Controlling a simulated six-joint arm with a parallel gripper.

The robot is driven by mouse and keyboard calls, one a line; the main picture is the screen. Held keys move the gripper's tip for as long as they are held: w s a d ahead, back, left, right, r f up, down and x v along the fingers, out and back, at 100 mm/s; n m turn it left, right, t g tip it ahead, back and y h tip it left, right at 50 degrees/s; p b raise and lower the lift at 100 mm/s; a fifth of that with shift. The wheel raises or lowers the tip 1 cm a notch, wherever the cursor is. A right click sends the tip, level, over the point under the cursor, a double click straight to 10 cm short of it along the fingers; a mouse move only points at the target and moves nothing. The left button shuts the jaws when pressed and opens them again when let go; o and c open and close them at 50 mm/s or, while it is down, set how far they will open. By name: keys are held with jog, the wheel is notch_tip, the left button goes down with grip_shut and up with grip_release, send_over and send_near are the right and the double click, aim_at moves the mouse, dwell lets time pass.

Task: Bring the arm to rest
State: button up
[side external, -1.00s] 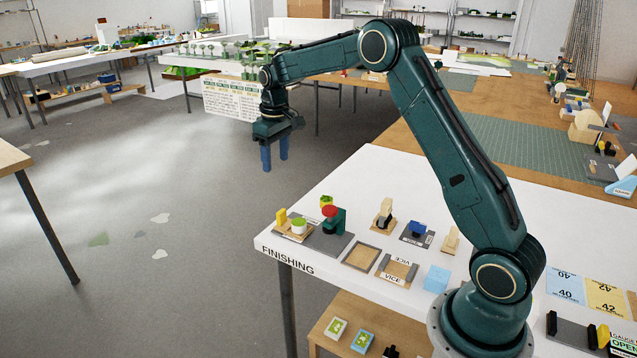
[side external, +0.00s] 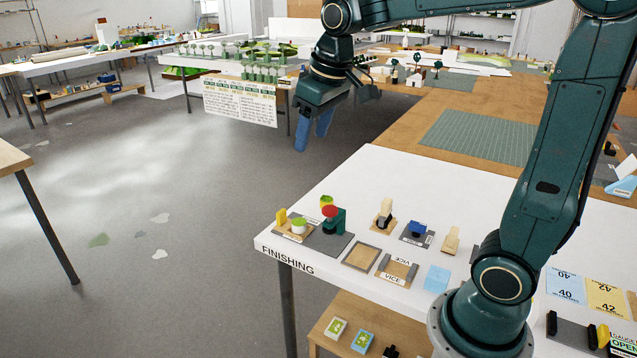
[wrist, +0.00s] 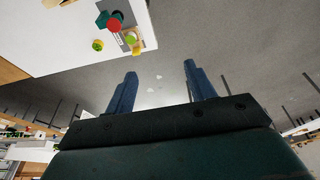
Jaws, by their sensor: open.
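My gripper (side external: 312,136) hangs in the air above the grey floor, beyond the far left corner of the white FINISHING table (side external: 320,262). Its two blue fingers point down and tilt slightly. In the wrist view the fingers (wrist: 158,78) stand apart with nothing between them. My arm reaches from its base at the table's right part, up and over to the left.
A brown table with a green mat (side external: 480,137) lies behind. The floor (side external: 180,180) at left is clear.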

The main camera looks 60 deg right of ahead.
jog(key=s+a+f+t, duration=0.1)
jog(key=s+a, duration=0.1)
jog(key=s, duration=0.7)
jog(key=s+a+f+t, duration=0.1)
jog(key=s+a+f, duration=0.1)
jog(key=s, duration=0.7)
jog(key=shift+a+f, duration=0.2)
jog(key=shift+a, duration=0.15)
